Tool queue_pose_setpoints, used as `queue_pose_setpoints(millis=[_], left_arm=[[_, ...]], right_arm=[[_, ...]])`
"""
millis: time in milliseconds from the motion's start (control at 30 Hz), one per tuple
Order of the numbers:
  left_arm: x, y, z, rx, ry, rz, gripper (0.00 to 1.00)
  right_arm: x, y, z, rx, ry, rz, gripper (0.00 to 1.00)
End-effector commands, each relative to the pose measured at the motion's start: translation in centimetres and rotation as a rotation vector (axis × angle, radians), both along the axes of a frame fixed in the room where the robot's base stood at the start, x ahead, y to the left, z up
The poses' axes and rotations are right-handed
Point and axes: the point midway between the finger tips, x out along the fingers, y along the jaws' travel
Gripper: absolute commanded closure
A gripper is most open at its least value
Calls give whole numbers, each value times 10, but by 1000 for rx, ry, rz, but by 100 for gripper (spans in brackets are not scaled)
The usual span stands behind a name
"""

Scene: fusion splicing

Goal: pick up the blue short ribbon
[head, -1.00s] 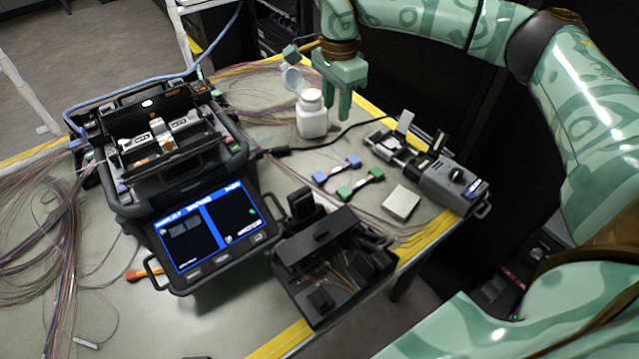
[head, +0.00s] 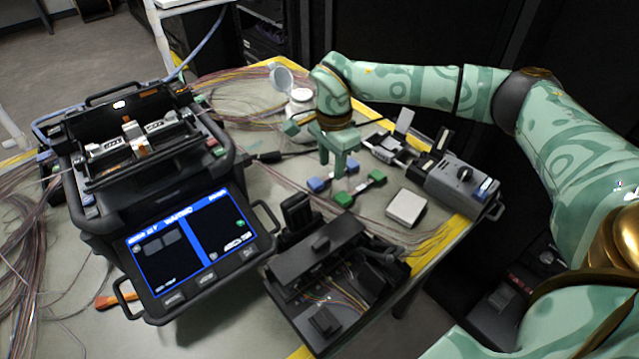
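The blue short ribbon lies on the table, with a blue block at each end; its left block (head: 317,184) shows clearly. Its middle is partly hidden behind my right gripper (head: 332,170). That gripper points down over the ribbon, with a gap between its two fingers. I cannot tell whether the fingertips touch the ribbon, and nothing is seen held. My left gripper is not in the head view.
A short ribbon with green end blocks (head: 343,199) lies just in front. A white bottle (head: 300,101) with an open lid stands behind my gripper. The splicer (head: 150,190) is left, a black open box (head: 325,270) in front, a silver plate (head: 406,207) and grey device (head: 456,186) right.

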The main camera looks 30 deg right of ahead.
Motion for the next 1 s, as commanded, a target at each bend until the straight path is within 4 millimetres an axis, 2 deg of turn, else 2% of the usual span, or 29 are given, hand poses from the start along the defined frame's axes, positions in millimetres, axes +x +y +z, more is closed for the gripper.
queue_pose_setpoints(millis=[33, 100, 300, 333, 400, 467, 833, 1000], left_arm=[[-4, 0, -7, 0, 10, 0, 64], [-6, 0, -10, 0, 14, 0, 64], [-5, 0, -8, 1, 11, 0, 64], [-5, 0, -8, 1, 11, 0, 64], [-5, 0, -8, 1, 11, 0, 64], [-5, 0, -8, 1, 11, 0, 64], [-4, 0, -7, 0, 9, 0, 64], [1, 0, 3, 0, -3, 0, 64]], right_arm=[[0, 0, -16, 0, 6, 0, 63], [0, 0, -22, -1, 4, 0, 63], [0, 0, -20, -1, 0, 0, 63], [0, 0, -20, -1, 0, 0, 66], [0, 0, -20, -1, 0, 0, 86], [0, 0, -20, -1, 0, 0, 100], [0, 0, -17, -1, -1, 0, 100], [0, 0, 1, 0, -5, 0, 100]])
